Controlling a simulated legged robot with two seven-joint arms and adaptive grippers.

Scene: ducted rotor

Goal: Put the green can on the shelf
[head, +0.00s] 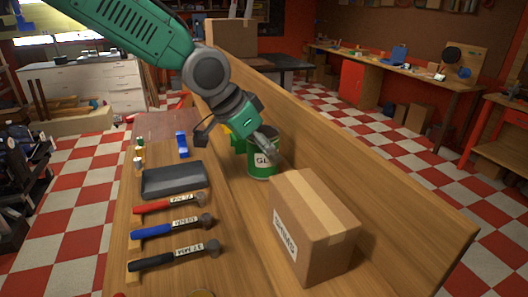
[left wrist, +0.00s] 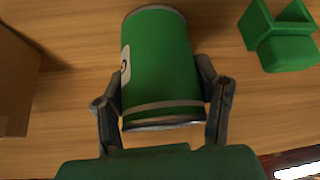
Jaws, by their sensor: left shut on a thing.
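The green can (head: 262,165) with a white label stands upright beside the cardboard box on the wooden surface in the head view. It fills the middle of the left wrist view (left wrist: 160,65). My left gripper (head: 262,142) reaches it from the upper left. In the left wrist view, its two dark fingers (left wrist: 163,88) close on opposite sides of the can. I cannot tell whether the can touches the wood or is slightly raised. The gripper hides part of the can's top. I cannot clearly make out which wooden level is the shelf. My right gripper is not in view.
A labelled cardboard box (head: 310,225) stands close in front of the can. A green open holder (left wrist: 282,38) is beside it. A black case (head: 172,180) and several hammers, one blue-handled (head: 165,229), lie to the left. A long wooden board (head: 370,190) runs along the right.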

